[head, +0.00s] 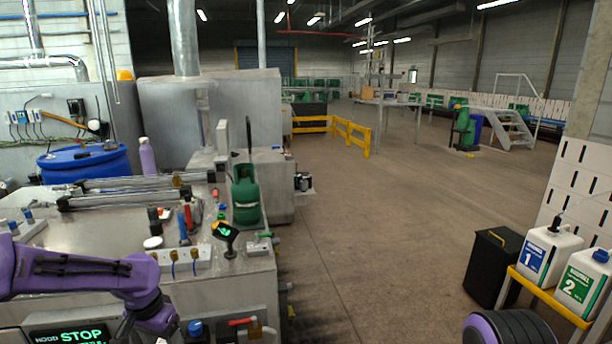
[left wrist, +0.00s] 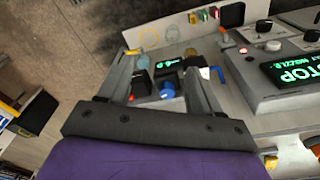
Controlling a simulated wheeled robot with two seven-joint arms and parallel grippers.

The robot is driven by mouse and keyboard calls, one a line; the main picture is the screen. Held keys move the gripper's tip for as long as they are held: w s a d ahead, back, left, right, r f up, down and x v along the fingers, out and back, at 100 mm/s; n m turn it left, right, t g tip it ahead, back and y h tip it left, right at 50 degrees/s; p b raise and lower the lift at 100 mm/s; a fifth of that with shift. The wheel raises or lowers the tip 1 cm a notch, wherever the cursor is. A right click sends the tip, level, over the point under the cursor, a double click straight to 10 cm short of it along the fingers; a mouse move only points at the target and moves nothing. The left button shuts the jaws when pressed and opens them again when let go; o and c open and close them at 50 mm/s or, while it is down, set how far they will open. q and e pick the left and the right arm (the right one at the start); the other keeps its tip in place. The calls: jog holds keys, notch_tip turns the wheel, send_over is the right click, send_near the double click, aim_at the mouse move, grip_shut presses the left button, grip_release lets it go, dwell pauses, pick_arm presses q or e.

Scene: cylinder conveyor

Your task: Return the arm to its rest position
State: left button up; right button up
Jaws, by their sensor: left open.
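My left arm (head: 90,275) is purple and comes in from the left in the head view, low over the near end of the grey workbench (head: 110,215). Its gripper is mostly cut off by the bottom edge there. In the left wrist view the left gripper (left wrist: 158,65) has its two grey fingers apart, with nothing held between them. Beyond the fingers lie a blue knob (left wrist: 167,90) and a small green-lit display (left wrist: 170,68), apart from the fingers as far as I can tell. My right gripper is not in view.
A STOP screen (head: 82,335) is at the bench's near end, close to my left arm. A green gas cylinder (head: 246,193) stands on the bench. A blue drum (head: 85,165) is behind. Two white jugs (head: 548,255) sit on a yellow rack at right. The middle floor is clear.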

pick_arm(q)
jog(key=w+d+f+n+t+h, duration=0.2)
jog(key=w+d+n+t, duration=0.1)
jog(key=w+d+t, duration=0.15)
jog(key=s+d+f+n+t+y+b, duration=0.1)
jog(key=s+d+f+n+t, duration=0.2)
jog(key=f, duration=0.6)
jog(key=s+a+f+n+g+y, duration=0.1)
jog(key=s+f, duration=0.4)
jog(key=s, duration=0.5)
jog(key=s+a+f+n+g+y+b, duration=0.1)
jog(key=s+a+f+g+y, duration=0.1)
jog(key=s+f, duration=0.4)
jog(key=s+a+f+n+g+y+b, duration=0.1)
jog(key=s+f, duration=0.4)
jog(key=s, duration=1.1)
jog(key=shift+a+f+n+g+y, duration=0.35)
jog(key=shift+a+g, duration=0.3)
jog(key=shift+a, duration=0.5)
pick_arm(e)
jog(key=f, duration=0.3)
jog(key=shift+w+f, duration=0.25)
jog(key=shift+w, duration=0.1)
pick_arm(q)
jog(key=shift+r, duration=0.1)
jog(key=shift+s, duration=0.1)
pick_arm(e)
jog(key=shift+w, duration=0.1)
